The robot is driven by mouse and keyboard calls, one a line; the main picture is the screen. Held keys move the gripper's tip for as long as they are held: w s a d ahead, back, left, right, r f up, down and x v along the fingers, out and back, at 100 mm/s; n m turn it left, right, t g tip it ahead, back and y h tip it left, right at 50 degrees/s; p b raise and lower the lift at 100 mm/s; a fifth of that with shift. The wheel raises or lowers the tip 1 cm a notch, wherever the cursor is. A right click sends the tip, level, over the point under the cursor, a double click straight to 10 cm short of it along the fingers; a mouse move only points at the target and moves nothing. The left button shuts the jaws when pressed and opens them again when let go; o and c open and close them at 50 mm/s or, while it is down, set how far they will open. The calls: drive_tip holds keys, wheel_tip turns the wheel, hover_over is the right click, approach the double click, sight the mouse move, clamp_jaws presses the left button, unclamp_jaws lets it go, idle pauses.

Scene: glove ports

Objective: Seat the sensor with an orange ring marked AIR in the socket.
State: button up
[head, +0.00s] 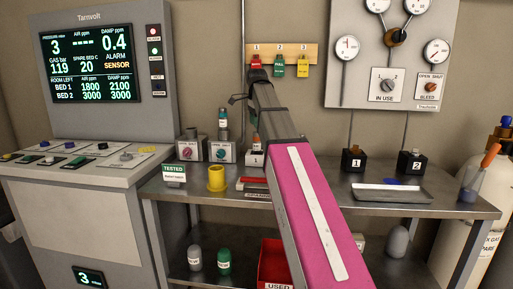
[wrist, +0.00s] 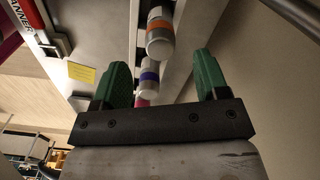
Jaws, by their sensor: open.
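A white sensor with an orange ring and a grey end (wrist: 160,36) shows in the wrist view, just beyond and between my fingertips, apart from both. In the head view, a small orange-banded piece (head: 256,143), probably the same sensor, stands at a white block beside my arm. No AIR mark is readable. A purple-ringed sensor (wrist: 148,76) shows lower in the wrist view. My gripper (wrist: 161,60) is open and empty, with green fingers. In the head view my arm mostly hides the gripper. I cannot tell which fitting is the socket.
A teal-ringed sensor (head: 223,119) stands on a knobbed box (head: 222,151). A yellow cup (head: 216,178), a grey tray (head: 392,193) and black blocks numbered 1 (head: 354,160) and 2 (head: 411,162) are on the bench. A red USED bin (head: 275,268) is below.

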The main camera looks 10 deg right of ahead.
sight(257, 140)
wheel_tip(257, 140, down, 8)
drive_tip(key=shift+f, duration=0.1)
drive_tip(key=c, duration=1.1)
